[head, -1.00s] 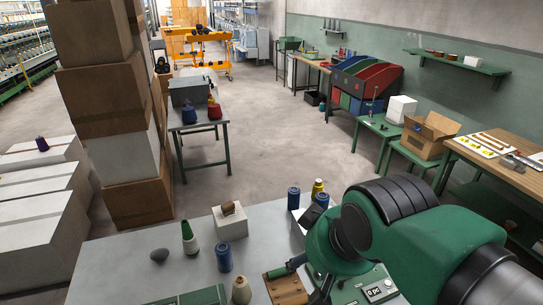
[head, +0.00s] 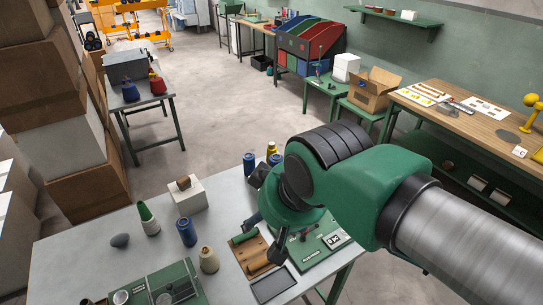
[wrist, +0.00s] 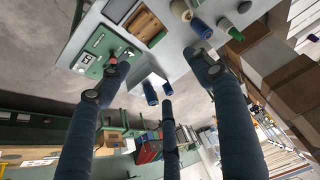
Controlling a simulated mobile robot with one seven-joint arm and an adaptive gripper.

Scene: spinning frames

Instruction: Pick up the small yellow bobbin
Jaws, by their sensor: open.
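A small yellow bobbin (head: 272,147) stands at the far edge of the grey table, partly hidden by a blue bobbin (head: 273,160) in front of it. A second blue bobbin (head: 249,162) stands to its left. My gripper (head: 256,196) is over the table, nearer the camera than the yellow bobbin and apart from it. The wrist view shows the dark fingers of my gripper (wrist: 156,75) spread wide with nothing between them. Two blue bobbins (wrist: 150,93) show beyond the fingers there. I cannot make out the yellow bobbin in the wrist view.
On the grey table (head: 70,258) stand a green-and-white cone (head: 148,218), a blue spool (head: 187,232), a beige cone (head: 208,260) and a white block (head: 187,196). A green device (head: 310,245) lies under my arm. Yellow items (head: 532,105) are on the wooden bench.

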